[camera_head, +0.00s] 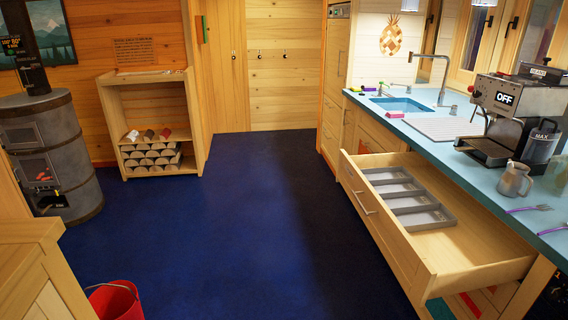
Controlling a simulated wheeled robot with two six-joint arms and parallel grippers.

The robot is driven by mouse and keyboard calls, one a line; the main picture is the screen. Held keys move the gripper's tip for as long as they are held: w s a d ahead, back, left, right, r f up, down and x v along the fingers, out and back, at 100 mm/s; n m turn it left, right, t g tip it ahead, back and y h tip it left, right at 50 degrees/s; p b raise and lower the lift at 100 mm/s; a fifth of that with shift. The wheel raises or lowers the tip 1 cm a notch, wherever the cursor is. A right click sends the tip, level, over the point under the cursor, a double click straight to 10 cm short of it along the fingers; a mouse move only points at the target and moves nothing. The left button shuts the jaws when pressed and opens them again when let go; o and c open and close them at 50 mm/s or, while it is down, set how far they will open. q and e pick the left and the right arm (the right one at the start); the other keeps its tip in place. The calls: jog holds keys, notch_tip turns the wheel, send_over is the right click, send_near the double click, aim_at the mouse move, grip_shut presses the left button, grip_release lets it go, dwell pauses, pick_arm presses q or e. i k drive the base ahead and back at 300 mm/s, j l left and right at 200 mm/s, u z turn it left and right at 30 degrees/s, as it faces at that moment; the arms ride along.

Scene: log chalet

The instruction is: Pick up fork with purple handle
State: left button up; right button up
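A utensil with a purple handle and a metal head that looks like a fork (530,209) lies on the blue countertop (470,163) at the right, near its front edge. A second purple-handled utensil (552,229) lies nearer to me and is cut off by the right picture edge, so I cannot tell its type. Neither of my grippers is in view.
An open wooden drawer (470,248) with a grey divided tray (408,200) juts out below the counter. A metal jug (514,180) and coffee machine (510,112) stand behind the fork. A red bucket (116,301) is at lower left.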

aim_at(537, 207)
jog(key=z, duration=1.6)
